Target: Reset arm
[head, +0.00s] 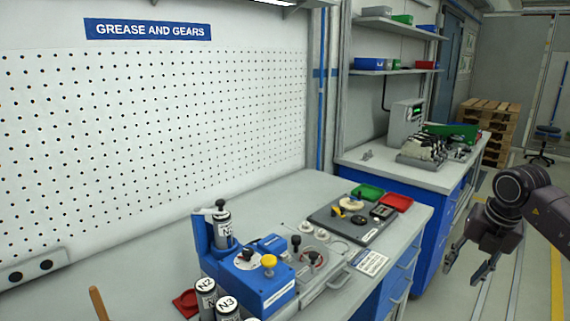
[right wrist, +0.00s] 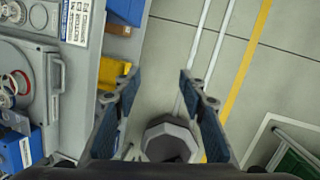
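My right gripper (head: 470,266) hangs at the right of the head view, in the air beside the workbench (head: 285,190) and over the floor. In the right wrist view its two fingers (right wrist: 155,90) are spread apart with nothing between them. Grey floor with white and yellow lines shows beyond the fingers, and a dark grey faceted part shows between their bases. My left gripper is not in the head view.
The workbench carries a blue unit (head: 258,285), labelled canisters (head: 227,307) and a dark tray (head: 352,221) with parts. Green (head: 368,192) and red (head: 397,202) bins stand behind. A second bench (head: 405,172) and pallets (head: 487,125) lie farther back.

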